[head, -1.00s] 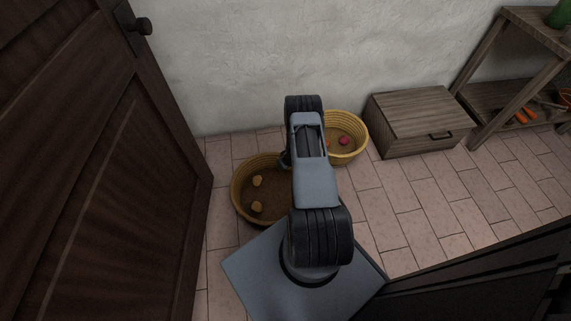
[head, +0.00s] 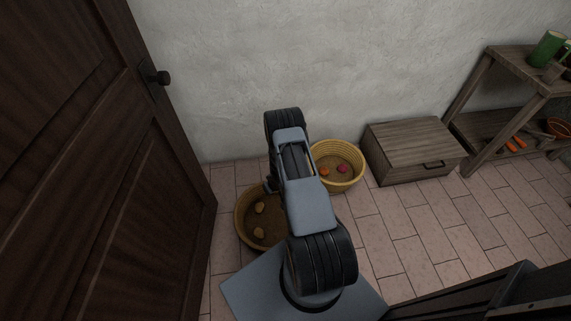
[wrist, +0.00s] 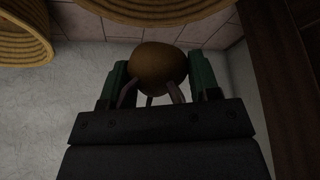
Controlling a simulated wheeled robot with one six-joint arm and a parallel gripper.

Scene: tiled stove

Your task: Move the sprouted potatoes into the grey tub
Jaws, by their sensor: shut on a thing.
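My gripper (wrist: 158,78) is shut on a brown potato with pale sprouts (wrist: 158,62), seen in the wrist view between its green fingers. In the head view my arm hides the gripper and this potato. Two tan potatoes (head: 260,208) (head: 259,232) lie in the round brown woven basket (head: 243,241) on the floor, partly behind my arm. Whether they have sprouts is too small to tell. The wrist view shows a basket rim above the held potato, apart from it. No grey tub is in view.
A yellow basket (head: 349,187) holding red and orange produce stands right of my arm. Beyond it are a wooden chest (head: 408,150) and a shelf (head: 503,86) with a green mug (head: 547,48). A dark door (head: 120,170) stands left.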

